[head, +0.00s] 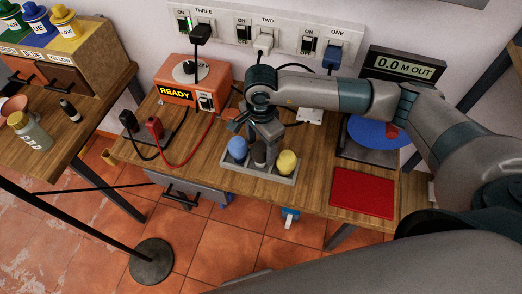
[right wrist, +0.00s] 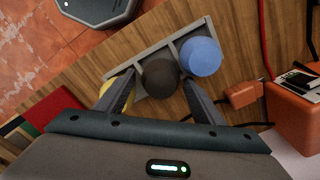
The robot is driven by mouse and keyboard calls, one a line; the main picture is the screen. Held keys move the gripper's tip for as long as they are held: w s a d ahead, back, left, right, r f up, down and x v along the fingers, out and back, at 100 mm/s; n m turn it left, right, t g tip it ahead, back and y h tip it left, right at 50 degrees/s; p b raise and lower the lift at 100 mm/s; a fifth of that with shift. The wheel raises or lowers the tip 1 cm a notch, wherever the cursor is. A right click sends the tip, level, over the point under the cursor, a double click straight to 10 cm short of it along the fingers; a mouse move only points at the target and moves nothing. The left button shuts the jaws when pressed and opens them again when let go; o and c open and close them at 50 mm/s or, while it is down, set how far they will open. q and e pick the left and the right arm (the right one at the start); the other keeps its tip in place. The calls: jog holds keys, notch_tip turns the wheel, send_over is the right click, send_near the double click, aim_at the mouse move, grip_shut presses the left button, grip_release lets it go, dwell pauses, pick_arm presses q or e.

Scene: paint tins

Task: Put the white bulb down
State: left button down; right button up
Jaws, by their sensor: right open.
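A grey tray (head: 230,178) on the wooden table holds a blue bulb (head: 238,147), a dark grey bulb (head: 259,155) and a yellow bulb (head: 287,162), in a row. I see no bulb that looks white. My right gripper (head: 261,140) points down over the middle of the tray. In the right wrist view its open fingers (right wrist: 159,80) stand on either side of the dark bulb (right wrist: 160,77). I cannot tell whether they touch it. The blue bulb (right wrist: 201,56) is beside one finger; the yellow bulb (right wrist: 113,90) is partly hidden behind the other. My left gripper is out of view.
A red mat (head: 362,192) lies right of the tray. A blue disc (head: 372,130) is behind it, partly under my right arm. An orange READY box (head: 184,88) with red and black cables stands back left. A socket strip (head: 285,38) runs along the wall.

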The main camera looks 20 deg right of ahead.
notch_tip(320, 180, up, 8)
jog(key=b, duration=0.3)
jog(key=shift+r, duration=0.15)
jog(key=shift+r+b, duration=0.3)
jog(key=shift+r, duration=0.4)
jog(key=shift+a, duration=0.1)
dwell(0.7)
